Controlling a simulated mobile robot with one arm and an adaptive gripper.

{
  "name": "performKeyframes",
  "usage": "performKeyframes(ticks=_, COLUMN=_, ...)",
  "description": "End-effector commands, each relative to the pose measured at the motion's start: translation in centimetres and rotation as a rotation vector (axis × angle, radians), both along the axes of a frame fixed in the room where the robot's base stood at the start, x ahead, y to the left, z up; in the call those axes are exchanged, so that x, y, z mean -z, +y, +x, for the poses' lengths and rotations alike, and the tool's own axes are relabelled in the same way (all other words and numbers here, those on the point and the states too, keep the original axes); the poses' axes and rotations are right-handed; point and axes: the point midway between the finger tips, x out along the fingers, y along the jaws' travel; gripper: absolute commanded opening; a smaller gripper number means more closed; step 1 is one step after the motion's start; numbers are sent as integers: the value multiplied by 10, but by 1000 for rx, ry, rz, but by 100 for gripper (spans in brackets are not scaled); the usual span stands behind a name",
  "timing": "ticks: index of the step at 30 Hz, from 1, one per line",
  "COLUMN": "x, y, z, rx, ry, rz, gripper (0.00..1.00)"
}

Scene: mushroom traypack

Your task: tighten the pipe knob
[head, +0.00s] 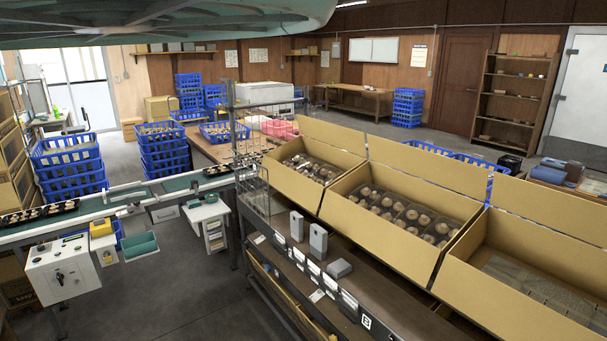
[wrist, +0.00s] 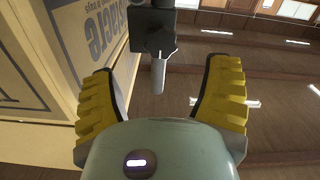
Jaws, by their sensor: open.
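In the wrist view, my gripper (wrist: 163,68) is open, with one yellow ribbed finger on each side and nothing between them touching. A dark fitting (wrist: 148,28) with a dark knob (wrist: 160,42) shows at the top middle, beyond the fingertips. A short grey rod-like piece (wrist: 158,76) runs from the knob down into the gap between the fingers, apart from both. I take this to be the pipe knob; how far it is turned cannot be told. In the head view I cannot make out the knob or my gripper.
A cardboard box (wrist: 92,60) with printed lettering stands close beside the left finger; brown boards lie on the right. In the head view, open cartons (head: 345,205) holding mushroom trays line a dark bench (head: 385,305). A conveyor (head: 90,208) runs left, with open grey floor (head: 180,280) between.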

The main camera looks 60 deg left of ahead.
Motion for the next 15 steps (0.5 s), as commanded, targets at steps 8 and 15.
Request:
performKeyframes(ticks=8, x=-3, y=4, z=39, rx=-8, ry=1, rz=3, gripper=77)
performKeyframes(ticks=15, x=-3, y=5, z=66, rx=-7, ry=-1, rz=3, gripper=77)
